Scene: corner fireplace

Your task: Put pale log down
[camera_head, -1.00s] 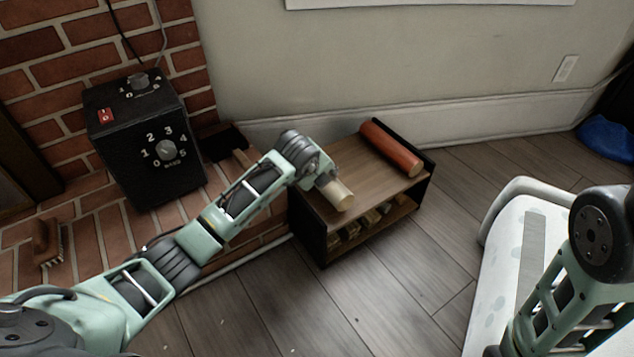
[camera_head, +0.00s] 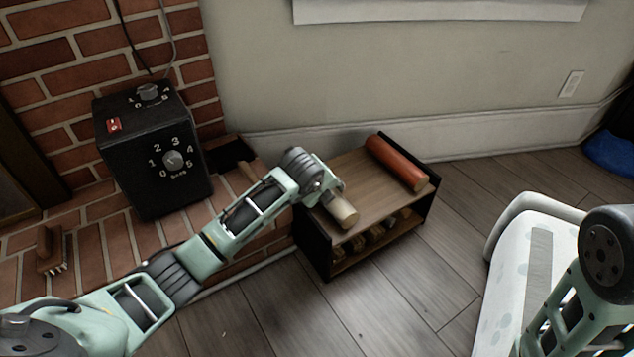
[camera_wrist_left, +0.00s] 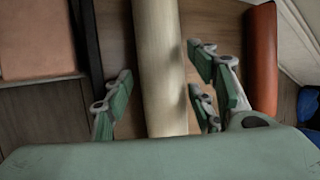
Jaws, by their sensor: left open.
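The pale log (camera_head: 341,209) lies on the wooden top of a low dark-sided shelf unit (camera_head: 377,192), near its left side. In the left wrist view the pale log (camera_wrist_left: 160,70) runs between the open fingers of my left gripper (camera_wrist_left: 160,92), with a gap on each side. In the head view my left gripper (camera_head: 328,192) is over the log and hides its far part. My right gripper is out of view; only part of that arm shows at the lower right.
A red-brown log (camera_head: 398,163) lies along the shelf top's right side. Several small logs (camera_head: 375,232) sit on the lower level. A black dial box (camera_head: 158,150) and a brush (camera_head: 49,250) are on the brick hearth. A white cushioned piece (camera_head: 530,260) stands at right.

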